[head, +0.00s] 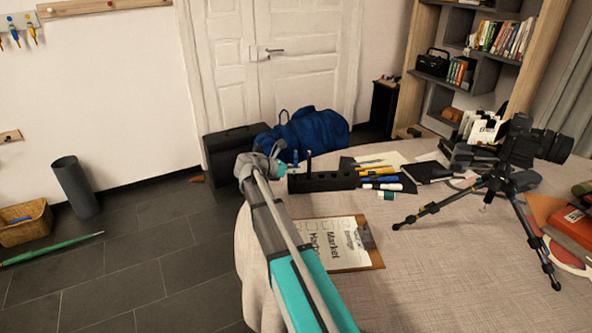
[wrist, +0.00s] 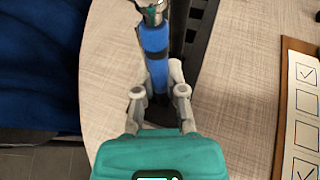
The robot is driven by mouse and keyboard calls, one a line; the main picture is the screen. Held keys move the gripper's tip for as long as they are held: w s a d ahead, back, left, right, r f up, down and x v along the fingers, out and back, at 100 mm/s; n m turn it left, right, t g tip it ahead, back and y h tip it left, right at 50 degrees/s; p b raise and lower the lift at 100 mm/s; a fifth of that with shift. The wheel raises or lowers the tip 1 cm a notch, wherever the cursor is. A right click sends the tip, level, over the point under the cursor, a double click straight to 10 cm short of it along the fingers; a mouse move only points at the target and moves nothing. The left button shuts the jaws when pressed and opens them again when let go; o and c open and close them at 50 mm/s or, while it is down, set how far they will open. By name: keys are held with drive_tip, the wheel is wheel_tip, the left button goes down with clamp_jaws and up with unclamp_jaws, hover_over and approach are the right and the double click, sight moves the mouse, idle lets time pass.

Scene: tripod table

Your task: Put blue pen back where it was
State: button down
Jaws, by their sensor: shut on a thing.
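The blue pen (wrist: 155,52) stands out beyond my gripper (wrist: 156,88) in the wrist view, with a shiny metallic part at its far end. The gripper's grey fingers are shut on it. In the head view my gripper (head: 279,170) is at the table's left edge, and a small bit of the blue pen (head: 295,157) shows above it. A black slotted holder (head: 322,182) is just right of the gripper, with a dark upright item in it. In the wrist view the holder (wrist: 196,42) runs close along the pen's right side; I cannot tell whether they touch.
A clipboard (head: 372,252) with a checklist lies in front of the holder. Yellow, blue and white markers (head: 382,180) lie right of it. A tripod with a camera (head: 523,150) stands at the right. A blue bag (head: 310,132) is behind the table. The table's middle is clear.

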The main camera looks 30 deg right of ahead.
drive_tip(key=shift+f, duration=0.3)
drive_tip(key=c, duration=0.6)
unclamp_jaws()
drive_tip(key=shift+c, duration=0.2)
drive_tip(key=shift+r, duration=0.2)
wheel_tip(320, 180, up, 9)
drive_tip(key=p, duration=0.8)
drive_tip(key=shift+f+p, duration=0.15)
drive_tip(key=shift+p, duration=0.15)
drive_tip(key=r+n+p, duration=0.1)
drive_tip(key=r+n+t+p, duration=0.1)
drive_tip(key=r+p, duration=0.1)
drive_tip(key=r+n+t+p, duration=0.1)
drive_tip(key=n, duration=0.1)
drive_tip(key=shift+w+r+y+p, duration=0.25)
drive_tip(key=shift+w+y+p, duration=0.05)
drive_tip(key=shift+p, duration=0.05)
drive_tip(key=shift+w+a+r+n+t+p, duration=0.15)
drive_tip(key=shift+r+n+t+p, duration=0.25)
drive_tip(key=shift+r+n+p, duration=0.3)
drive_tip(key=shift+w+r+n+t+p, duration=0.1)
drive_tip(key=shift+r+n+t+p, duration=0.3)
drive_tip(key=shift+r+n+p, duration=0.3)
drive_tip(key=shift+w+a+r+n+t+p, duration=0.15)
drive_tip(key=shift+r+n+t+p, duration=0.25)
drive_tip(key=shift+r+n+p, duration=0.3)
drive_tip(key=shift+s+f, duration=0.1)
